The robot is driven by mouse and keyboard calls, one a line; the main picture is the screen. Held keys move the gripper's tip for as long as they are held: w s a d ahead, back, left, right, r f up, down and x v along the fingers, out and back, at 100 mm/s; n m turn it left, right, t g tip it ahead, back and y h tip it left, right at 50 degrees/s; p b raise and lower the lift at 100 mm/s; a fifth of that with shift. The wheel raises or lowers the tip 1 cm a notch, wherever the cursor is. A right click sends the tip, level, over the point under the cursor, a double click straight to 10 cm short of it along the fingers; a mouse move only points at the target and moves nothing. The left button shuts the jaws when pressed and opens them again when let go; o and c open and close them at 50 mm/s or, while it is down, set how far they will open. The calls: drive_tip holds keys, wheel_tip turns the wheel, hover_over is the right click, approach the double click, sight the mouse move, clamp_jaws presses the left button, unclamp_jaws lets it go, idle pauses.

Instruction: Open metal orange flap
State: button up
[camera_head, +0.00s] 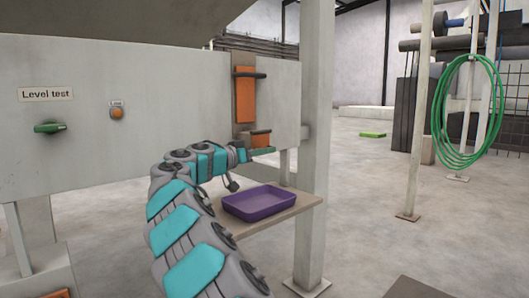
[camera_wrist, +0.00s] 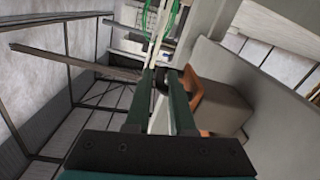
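An upper orange panel (camera_head: 245,98) with a dark bar handle (camera_head: 250,75) is upright on the grey machine wall. Below it is a smaller orange flap (camera_head: 260,140) with a dark handle. In the wrist view the orange flap (camera_wrist: 192,98) stands against a grey-brown box, just right of my fingers. My gripper (camera_wrist: 161,74) has its two dark green fingers apart. A dark rounded part, seemingly the flap's handle (camera_wrist: 162,80), shows between the fingertips. Contact with it is unclear. In the head view my gripper (camera_head: 262,151) is by the lower flap and partly hard to make out.
A purple tray (camera_head: 260,203) rests on a small shelf (camera_head: 300,207) below my gripper. A grey post (camera_head: 316,150) stands right of the machine. A green knob (camera_head: 49,128) and an orange button (camera_head: 117,113) are on the wall. The floor at right is mostly clear.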

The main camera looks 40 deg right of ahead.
clamp_jaws()
idle(1.2)
